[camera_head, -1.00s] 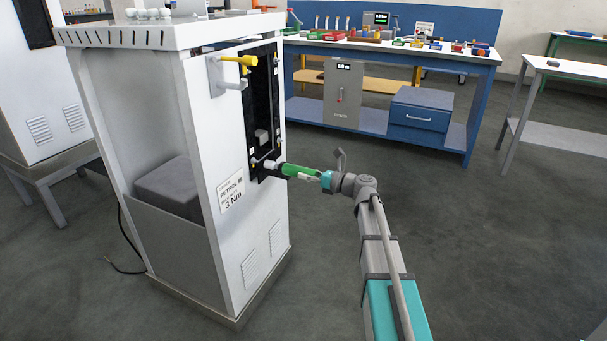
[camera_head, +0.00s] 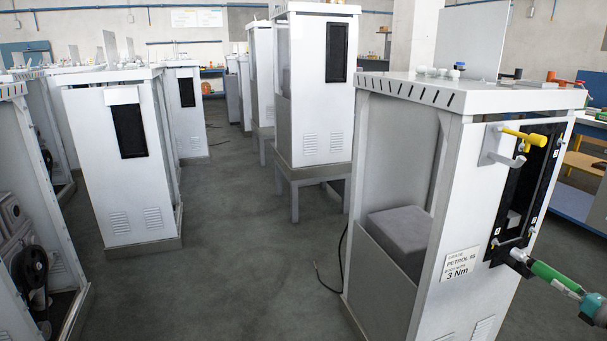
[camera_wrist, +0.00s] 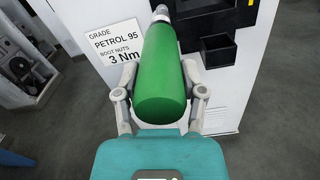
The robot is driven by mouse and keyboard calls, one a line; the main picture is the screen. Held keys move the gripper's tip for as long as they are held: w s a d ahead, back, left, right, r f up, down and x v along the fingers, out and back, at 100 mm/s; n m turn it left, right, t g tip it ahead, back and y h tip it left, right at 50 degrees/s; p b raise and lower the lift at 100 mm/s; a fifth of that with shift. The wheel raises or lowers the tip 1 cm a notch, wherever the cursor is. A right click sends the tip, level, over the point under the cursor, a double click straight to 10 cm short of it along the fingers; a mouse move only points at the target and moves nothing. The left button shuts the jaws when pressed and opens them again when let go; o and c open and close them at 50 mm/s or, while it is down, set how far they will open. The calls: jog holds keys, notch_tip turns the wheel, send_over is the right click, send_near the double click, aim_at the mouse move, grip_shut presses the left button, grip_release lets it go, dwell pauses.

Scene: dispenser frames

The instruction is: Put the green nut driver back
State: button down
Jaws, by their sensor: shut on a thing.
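My gripper (camera_wrist: 162,108) is shut on the green nut driver (camera_wrist: 162,70), its fingers on both sides of the thick handle in the wrist view. The driver's metal end points away from me, towards the dispenser's front. In the head view the green handle (camera_head: 552,274) shows at the lower right, with its pale front end close to the lower part of the black panel (camera_head: 528,190). I cannot tell whether the tip touches anything. My gripper is partly cut off at the right edge there.
The white dispenser frame (camera_head: 424,165) carries a "PETROL 95, 3 Nm" label (camera_head: 461,265) and a bracket with a yellow-handled tool (camera_head: 525,138). A black open box (camera_wrist: 218,49) sits right of the driver.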

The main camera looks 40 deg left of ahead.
notch_tip(320, 180, up, 54)
jog(key=p, duration=5.3)
jog(key=shift+r+p, duration=0.2)
jog(key=shift+p, duration=0.2)
jog(key=shift+a, duration=0.15)
